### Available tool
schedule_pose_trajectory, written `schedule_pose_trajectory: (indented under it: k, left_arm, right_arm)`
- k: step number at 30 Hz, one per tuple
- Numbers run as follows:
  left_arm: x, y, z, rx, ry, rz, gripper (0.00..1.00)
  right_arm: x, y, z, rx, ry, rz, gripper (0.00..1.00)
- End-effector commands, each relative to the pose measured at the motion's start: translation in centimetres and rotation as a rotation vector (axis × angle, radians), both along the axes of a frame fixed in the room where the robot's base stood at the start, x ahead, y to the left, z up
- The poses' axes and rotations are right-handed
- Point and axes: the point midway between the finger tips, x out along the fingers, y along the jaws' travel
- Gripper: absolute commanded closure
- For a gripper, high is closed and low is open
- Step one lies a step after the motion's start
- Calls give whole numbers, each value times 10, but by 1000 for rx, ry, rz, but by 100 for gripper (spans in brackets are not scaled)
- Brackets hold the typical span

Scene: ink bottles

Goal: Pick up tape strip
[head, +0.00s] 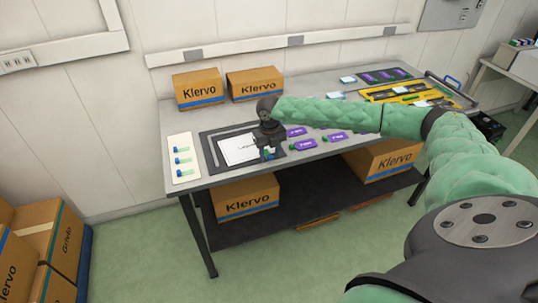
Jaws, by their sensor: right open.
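My right gripper (268,148) points down over the front edge of the dark mat (208,146) on the table. It is open. A small green and blue piece (268,154) shows right at its fingertips; I cannot tell whether it touches them. Similar small green and blue pieces (182,161) lie in a column on a white board (175,142) at the table's left end. Which of these is a tape strip is too small to tell. A white sheet (237,149) lies on the mat, partly behind the gripper. My left gripper is out of view.
Purple labels (303,145) lie right of the gripper. Two Klervo boxes (198,88) (255,82) stand at the table's back left. A yellow tray (385,94) and a dark mat with purple labels (382,76) are farther right. More boxes (246,197) sit on the lower shelf.

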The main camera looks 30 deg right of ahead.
Motion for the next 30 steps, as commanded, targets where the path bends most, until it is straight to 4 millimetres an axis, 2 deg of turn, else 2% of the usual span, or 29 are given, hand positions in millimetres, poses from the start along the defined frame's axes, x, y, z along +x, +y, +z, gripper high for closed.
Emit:
schedule_pose_trajectory:
  k: [10,15,16,26,30]
  left_arm:
    - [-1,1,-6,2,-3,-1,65]
    - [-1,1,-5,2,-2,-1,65]
    - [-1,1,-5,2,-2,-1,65]
    - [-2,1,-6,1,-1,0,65]
    - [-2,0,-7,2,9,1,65]
  right_arm:
    - [0,0,-6,-1,0,0,55]
    - [0,0,-6,-1,0,0,88]
    - [0,0,-6,-1,0,0,90]
    - [0,0,-5,-1,-1,0,90]
    - [0,0,1,0,-2,0,90]
